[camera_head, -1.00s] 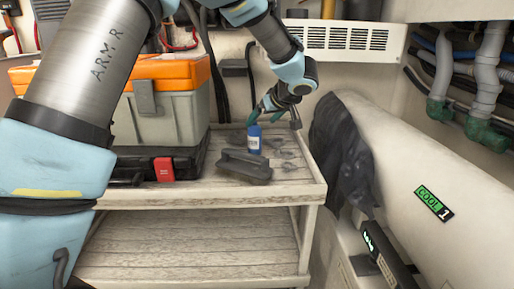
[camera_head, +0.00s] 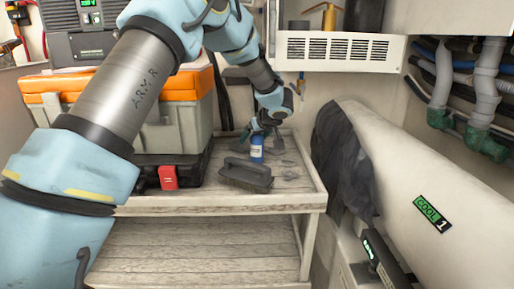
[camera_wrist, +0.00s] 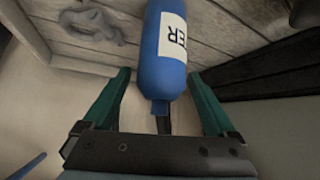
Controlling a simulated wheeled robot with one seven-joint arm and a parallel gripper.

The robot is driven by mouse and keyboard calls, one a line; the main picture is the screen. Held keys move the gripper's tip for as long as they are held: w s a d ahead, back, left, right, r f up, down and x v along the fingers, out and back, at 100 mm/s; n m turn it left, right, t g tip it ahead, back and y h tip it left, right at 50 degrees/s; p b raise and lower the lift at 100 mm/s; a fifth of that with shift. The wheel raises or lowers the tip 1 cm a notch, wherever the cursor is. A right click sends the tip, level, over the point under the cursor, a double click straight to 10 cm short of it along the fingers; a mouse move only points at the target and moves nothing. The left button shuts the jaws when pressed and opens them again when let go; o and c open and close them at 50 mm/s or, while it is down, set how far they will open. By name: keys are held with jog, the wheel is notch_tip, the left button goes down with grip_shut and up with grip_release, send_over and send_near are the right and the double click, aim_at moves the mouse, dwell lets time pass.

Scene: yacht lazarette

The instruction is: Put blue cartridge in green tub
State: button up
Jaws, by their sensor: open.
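I cannot see a green tub in any view.
A dark brush (camera_head: 246,175) lies just in front of the cartridge, and small grey metal pieces (camera_head: 290,162) lie to its right. An orange-lidded toolbox (camera_head: 180,105) on a black case fills the left. A dark cloth (camera_head: 340,155) hangs right of the cart.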

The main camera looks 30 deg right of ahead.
jog(key=shift+w+f, duration=0.15)
jog(key=shift+w, duration=0.05)
grip_shut()
dwell(0.6)
